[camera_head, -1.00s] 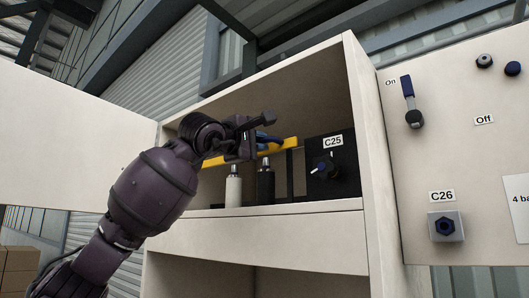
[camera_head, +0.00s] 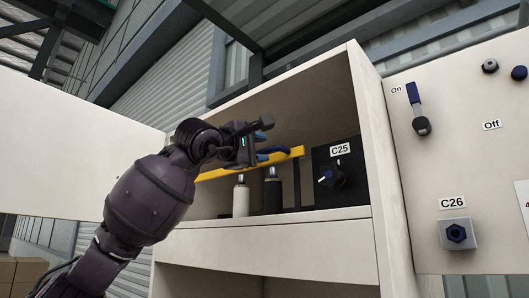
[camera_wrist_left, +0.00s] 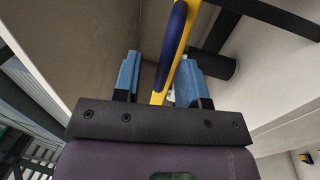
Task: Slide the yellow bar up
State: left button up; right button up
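The yellow bar (camera_head: 289,156) lies slightly sloped across the inside of the open cabinet, above a white cylinder and a black one. A blue part shows along it. My left gripper (camera_head: 264,139) is at the bar, covering part of it in the head view. In the left wrist view my left gripper (camera_wrist_left: 156,80) is open, with its two blue-padded fingers apart. The yellow bar (camera_wrist_left: 183,50) with a dark blue grip (camera_wrist_left: 173,45) runs up from between the fingers. Contact with the pads cannot be made out. My right gripper is in neither view.
The white cylinder (camera_head: 241,197) and black cylinder (camera_head: 273,190) stand on the cabinet shelf below the bar. A black C25 panel with a knob (camera_head: 332,176) is to their right. The right door carries a lever (camera_head: 416,105) and the C26 socket (camera_head: 456,235).

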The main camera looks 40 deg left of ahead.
pick_arm(q)
jog(key=s+f+b, duration=0.1)
jog(key=s+b, duration=0.1)
jog(key=s, duration=0.6)
jog(key=shift+s+a+f, duration=0.2)
jog(key=shift+a, duration=0.15)
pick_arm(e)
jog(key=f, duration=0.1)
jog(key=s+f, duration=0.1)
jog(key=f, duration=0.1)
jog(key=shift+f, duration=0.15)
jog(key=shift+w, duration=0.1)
